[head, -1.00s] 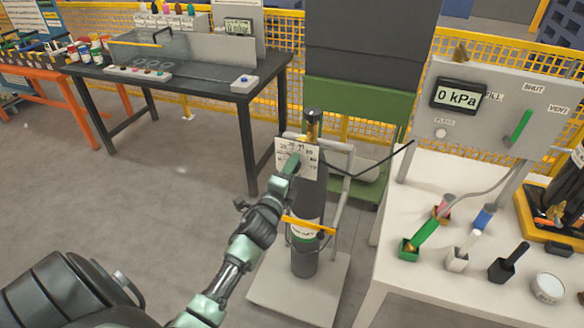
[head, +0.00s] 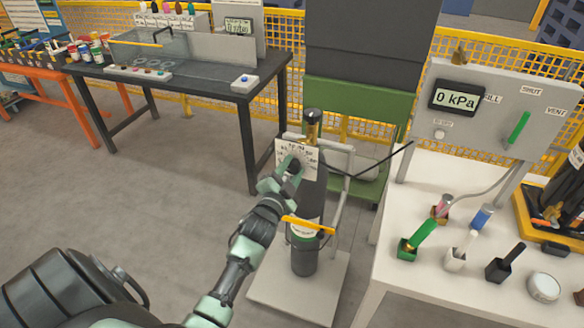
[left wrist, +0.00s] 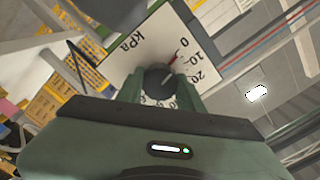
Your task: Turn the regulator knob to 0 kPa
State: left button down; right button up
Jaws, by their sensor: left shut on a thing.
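The regulator's white dial plate (head: 285,150) is on the dark gas cylinder (head: 304,258), below its brass top. In the left wrist view the plate (left wrist: 122,63) reads kPa, with 0, 10 and 20 beside the knob. A red mark shows near the 0. I cannot tell exactly which number that line meets. My left gripper (head: 291,168) is shut on the knob, and its fingers hide part of the dial. My right gripper is in neither view.
A panel display (head: 457,97) reads 0 kPa, beside a green lever (head: 518,128). A white table (head: 400,285) at the right holds several small holders. A yellow strap (head: 308,225) crosses the cylinder on its trolley. A black workbench (head: 190,82) stands behind, with open floor at the left.

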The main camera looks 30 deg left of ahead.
pick_arm(q)
jog(key=shift+f+n, duration=0.1)
jog(key=shift+n, duration=0.5)
jog(key=c, duration=0.9)
grip_release()
jog(key=b+v, duration=0.1)
jog(key=v, duration=0.7)
jog(key=shift+a, duration=0.1)
